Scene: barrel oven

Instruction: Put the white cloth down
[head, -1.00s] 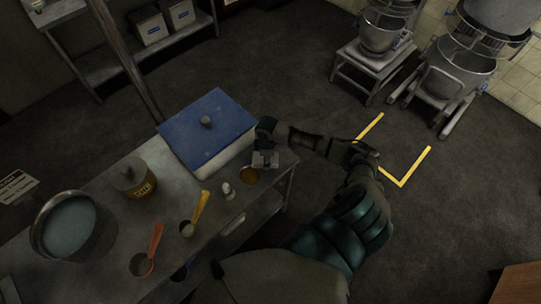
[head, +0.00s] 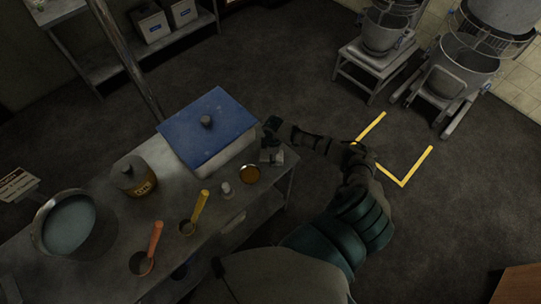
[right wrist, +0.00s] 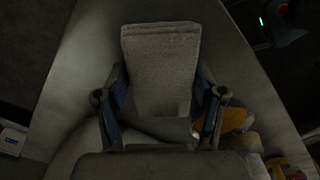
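The white cloth (head: 271,157) looks like a small folded greyish pad at the right end of the metal table in the head view. In the right wrist view the cloth (right wrist: 160,60) lies between the two blue-padded fingers of my right gripper (right wrist: 160,98), which appear closed against its sides. In the head view the right gripper (head: 270,142) is over the table's end, beside the blue-lidded container. Whether the cloth touches the tabletop is not clear. My left gripper is not in view.
The metal table (head: 95,268) holds a blue-lidded container (head: 225,115), an amber round item (head: 250,174), a small white shaker (head: 227,189), a yellow-handled scoop (head: 200,208), an orange-handled scoop (head: 154,240), a labelled canister (head: 135,178) and a large pot (head: 70,225). Mixers stand beyond.

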